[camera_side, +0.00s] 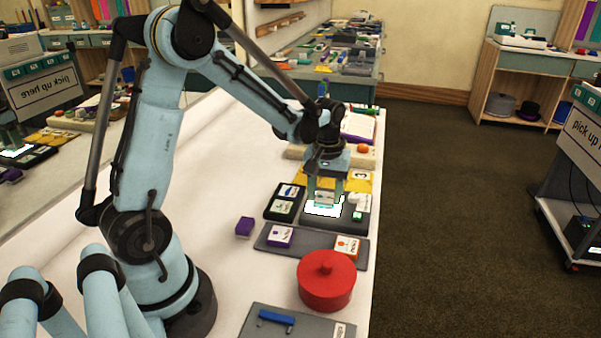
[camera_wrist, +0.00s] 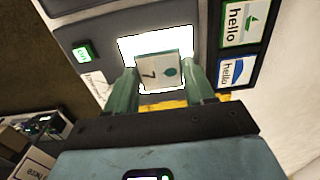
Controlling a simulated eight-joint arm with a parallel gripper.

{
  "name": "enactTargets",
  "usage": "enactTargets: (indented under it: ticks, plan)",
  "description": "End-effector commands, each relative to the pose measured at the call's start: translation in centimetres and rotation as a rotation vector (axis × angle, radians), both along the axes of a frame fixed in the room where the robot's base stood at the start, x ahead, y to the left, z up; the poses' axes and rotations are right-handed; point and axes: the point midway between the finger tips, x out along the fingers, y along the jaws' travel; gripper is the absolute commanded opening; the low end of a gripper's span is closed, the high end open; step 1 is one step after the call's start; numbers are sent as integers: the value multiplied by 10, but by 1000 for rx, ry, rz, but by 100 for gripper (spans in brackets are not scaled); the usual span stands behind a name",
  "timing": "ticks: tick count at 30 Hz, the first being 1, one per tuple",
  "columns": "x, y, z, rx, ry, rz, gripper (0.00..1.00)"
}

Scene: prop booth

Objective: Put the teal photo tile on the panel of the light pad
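The photo tile (camera_wrist: 163,70) has a pale face with a teal mark and a "7". My gripper (camera_side: 325,190) is shut on its two sides; in the wrist view the fingers (camera_wrist: 165,92) flank it. The tile also shows between the fingers in the side view (camera_side: 324,197). It is over the lit white panel (camera_side: 322,211) of the dark light pad (camera_side: 345,226). In the wrist view the bright panel (camera_wrist: 130,46) shows around the tile's far side. Whether the tile touches the panel cannot be told.
A black tray (camera_side: 270,214) with "hello" cards stands left of the pad. A grey tray (camera_side: 315,240) in front holds a purple tile (camera_side: 280,236) and an orange tile (camera_side: 348,247). A purple block (camera_side: 244,227) and a red lidded pot (camera_side: 327,281) stand near.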

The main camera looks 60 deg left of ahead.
Motion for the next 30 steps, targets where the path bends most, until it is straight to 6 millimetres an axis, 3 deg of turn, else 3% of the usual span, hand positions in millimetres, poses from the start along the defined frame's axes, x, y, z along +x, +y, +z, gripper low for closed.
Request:
enactTargets:
  ticks: [1, 5, 17, 30]
  plan:
    - [0, 0, 0, 0, 0, 0, 61]
    - [0, 0, 0, 0, 0, 0, 81]
    - [0, 0, 6, 0, 0, 0, 82]
    - [0, 0, 75, 0, 0, 0, 82]
